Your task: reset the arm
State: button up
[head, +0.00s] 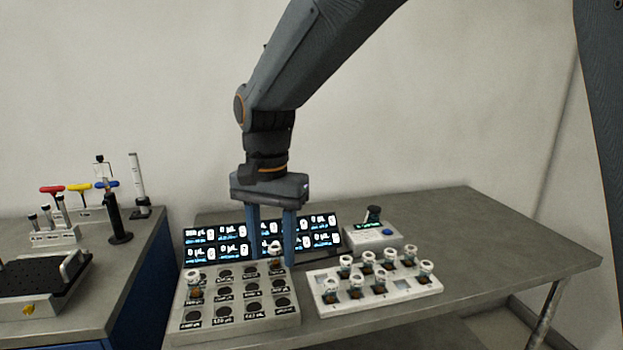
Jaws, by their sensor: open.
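My gripper (272,256) hangs from my arm, pointing down over the back right part of the labelled rack (240,324). Its two blue fingers are apart. A white-capped vial (275,249) shows between them, standing at the rack's back edge. I cannot tell whether the fingers touch it; the left fingertip is hard to make out against the screens. Another vial (194,285) with brown contents stands at the rack's left side. Most of the rack's other round places are dark and empty.
A white tray (402,292) with several capped vials is right of the rack. Display screens (215,243) stand behind the rack. The table's right side is clear. Tools and a black stand (115,220) fill the left bench.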

jog(key=s+d+f+n, duration=0.1)
jog(key=s+d+f, duration=0.2)
jog(key=d, duration=0.5)
jog(key=s+d+f+n, duration=0.1)
jog(key=s+d+f, duration=0.2)
jog(key=d+f, duration=0.3)
jog(key=s+d+f+n, duration=0.2)
jog(key=d+f, duration=0.3)
jog(key=d, duration=0.7)
jog(key=shift+s+d+t, duration=0.2)
jog(key=shift+s+t, duration=0.2)
jog(key=shift+s, duration=0.45)
